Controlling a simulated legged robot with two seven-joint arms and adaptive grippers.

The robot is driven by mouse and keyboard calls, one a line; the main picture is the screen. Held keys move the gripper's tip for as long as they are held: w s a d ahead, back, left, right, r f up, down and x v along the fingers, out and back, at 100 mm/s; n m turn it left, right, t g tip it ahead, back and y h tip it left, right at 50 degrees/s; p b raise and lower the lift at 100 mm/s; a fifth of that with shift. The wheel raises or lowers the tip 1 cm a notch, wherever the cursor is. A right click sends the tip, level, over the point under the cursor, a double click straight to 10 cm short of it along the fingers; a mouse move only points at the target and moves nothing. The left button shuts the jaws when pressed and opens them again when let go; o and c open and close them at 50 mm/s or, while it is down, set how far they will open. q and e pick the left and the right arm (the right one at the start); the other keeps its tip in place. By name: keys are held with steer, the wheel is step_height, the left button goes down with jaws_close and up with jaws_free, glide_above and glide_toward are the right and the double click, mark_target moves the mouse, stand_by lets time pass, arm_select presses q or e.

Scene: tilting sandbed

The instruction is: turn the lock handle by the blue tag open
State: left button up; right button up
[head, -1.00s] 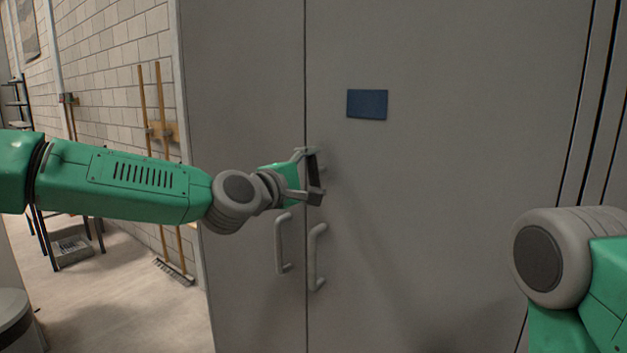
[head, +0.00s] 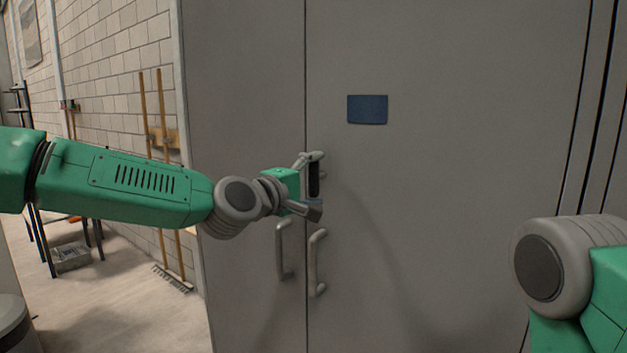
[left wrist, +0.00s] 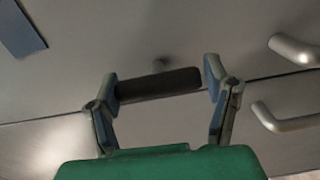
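The blue tag (head: 367,109) is on the grey right-hand door, above and right of the handles. It also shows in the left wrist view (left wrist: 20,30). The lock handle, a dark bar (left wrist: 160,85) on a short stem, lies between the two fingers of my left gripper (left wrist: 162,80) in the left wrist view. The fingers are spread wide, one by each end of the bar; firm contact cannot be told. In the head view the left gripper (head: 312,182) stands at the door seam and partly hides the bar. My right gripper is out of view.
Two pale D-shaped pulls, left (head: 284,250) and right (head: 316,262), sit just below my left gripper on either side of the seam. Brooms (head: 163,150) lean by the brick wall at left. The door face right of the tag is clear.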

arm_select(q)
steer(key=shift+o, duration=0.5)
steer(key=shift+d, duration=0.1)
steer(key=shift+s+a, duration=0.25)
steer(key=v, duration=1.1)
steer(key=shift+a, duration=0.15)
steer(key=shift+f, duration=0.15)
